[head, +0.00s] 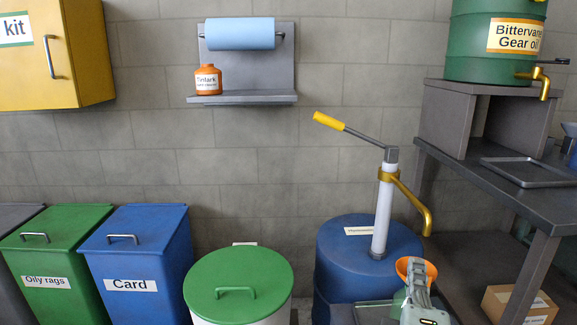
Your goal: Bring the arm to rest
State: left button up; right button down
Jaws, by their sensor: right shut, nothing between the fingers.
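My right gripper (413,268) shows at the lower right of the head view, in front of an orange funnel (430,270). Its fingers are together and point up in the picture. It partly covers the funnel; I cannot tell whether they touch. Nothing shows between the fingers. My left gripper is not in view.
A blue drum (340,265) with a hand pump (384,205) stands just behind the gripper. A steel bench (470,170) is at right, with a cardboard box (515,300) below. A green-lidded bin (238,280), blue bin (140,255) and green bin (55,250) line the wall.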

jog(key=d+f+m+g, duration=0.15)
jog(key=d+f, duration=0.25)
jog(key=f, duration=0.4)
jog(key=d+f+m+g, duration=0.1)
jog(key=d+f+g, duration=0.25)
jog(key=f, duration=0.45)
jog(key=d+f+m+g, duration=0.1)
jog(key=d+f+g, duration=0.1)
jog(key=d+f, duration=0.45)
jog(key=s+d+f+m+g+y, duration=0.1)
jog(key=s+d+f+m+g, duration=0.2)
jog(key=s+d+f, duration=0.35)
jog(key=s+d+f+m+g, duration=0.35)
jog(key=s+f, duration=0.35)
jog(key=f, duration=0.5)
jog(key=s+a+f+m+y, duration=0.1)
jog(key=a+f+y, duration=0.1)
jog(key=a, duration=0.6)
jog(key=s+a+f+m+y, duration=0.1)
jog(key=s+a+f+y, duration=0.1)
jog(key=a, duration=0.6)
jog(key=shift+a+f+g, duration=0.35)
jog(key=shift+f, duration=0.35)
jog(key=shift+s, duration=0.15)
